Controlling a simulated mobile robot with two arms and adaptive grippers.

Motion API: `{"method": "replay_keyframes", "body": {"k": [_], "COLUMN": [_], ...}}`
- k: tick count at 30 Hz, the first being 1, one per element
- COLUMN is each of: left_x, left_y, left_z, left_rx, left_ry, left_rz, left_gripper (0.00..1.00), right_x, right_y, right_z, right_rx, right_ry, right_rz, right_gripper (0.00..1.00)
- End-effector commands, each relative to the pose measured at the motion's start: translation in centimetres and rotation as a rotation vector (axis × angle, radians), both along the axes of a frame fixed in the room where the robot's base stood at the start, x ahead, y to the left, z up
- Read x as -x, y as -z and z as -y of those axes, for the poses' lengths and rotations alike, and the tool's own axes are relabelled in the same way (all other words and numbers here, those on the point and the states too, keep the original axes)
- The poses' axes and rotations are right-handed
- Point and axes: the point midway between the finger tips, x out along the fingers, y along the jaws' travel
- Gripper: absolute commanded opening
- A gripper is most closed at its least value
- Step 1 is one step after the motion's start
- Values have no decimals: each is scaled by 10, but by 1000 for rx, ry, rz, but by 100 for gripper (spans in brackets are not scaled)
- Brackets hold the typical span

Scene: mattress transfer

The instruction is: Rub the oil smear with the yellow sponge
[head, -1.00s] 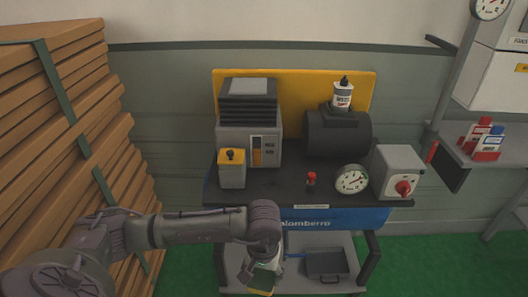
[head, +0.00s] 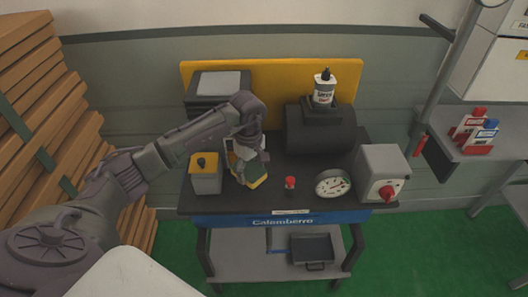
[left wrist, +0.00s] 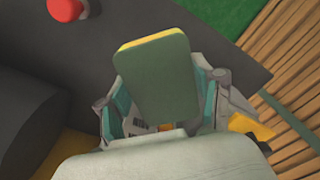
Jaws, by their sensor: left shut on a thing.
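My left gripper (head: 246,160) is shut on the yellow sponge (head: 257,180), which has a dark green face and a yellow edge. The sponge is above the black top (head: 300,203) of the workbench cart, between the yellow-topped box and the small red knob. I cannot tell whether it touches the surface. The left wrist view shows the sponge (left wrist: 155,82) between the two teal-padded fingers. I cannot make out the oil smear in either view. My right gripper is not in view.
A grey box with a yellow top (head: 206,174) stands left of the sponge. A red knob (head: 290,184), a round gauge (head: 333,184) and a grey switch box (head: 382,170) stand to the right. A black cylinder (head: 320,130) with a white bottle (head: 324,90) stands behind.

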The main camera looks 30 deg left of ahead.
Motion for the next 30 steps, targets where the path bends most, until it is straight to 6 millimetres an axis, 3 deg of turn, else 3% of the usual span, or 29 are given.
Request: {"method": "replay_keyframes", "body": {"k": [5, 12, 16, 20, 25, 30], "left_x": [0, 1, 1, 1, 1, 1], "left_y": [4, 21, 35, 49, 60, 61], "left_z": [0, 1, 1, 1, 1, 0], "left_rx": [0, 1, 1, 1, 1, 0], "left_ry": [2, 4, 3, 4, 3, 3], "left_rz": [-1, -1, 0, 0, 0, 0], "left_gripper": [38, 38, 38, 38, 38, 38], "right_x": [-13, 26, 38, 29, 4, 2], "right_y": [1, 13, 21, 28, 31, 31], "right_z": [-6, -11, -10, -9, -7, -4], "right_rx": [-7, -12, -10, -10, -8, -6], "right_ry": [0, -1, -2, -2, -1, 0], "right_rz": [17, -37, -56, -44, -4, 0], "right_gripper": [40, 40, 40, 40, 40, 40]}}
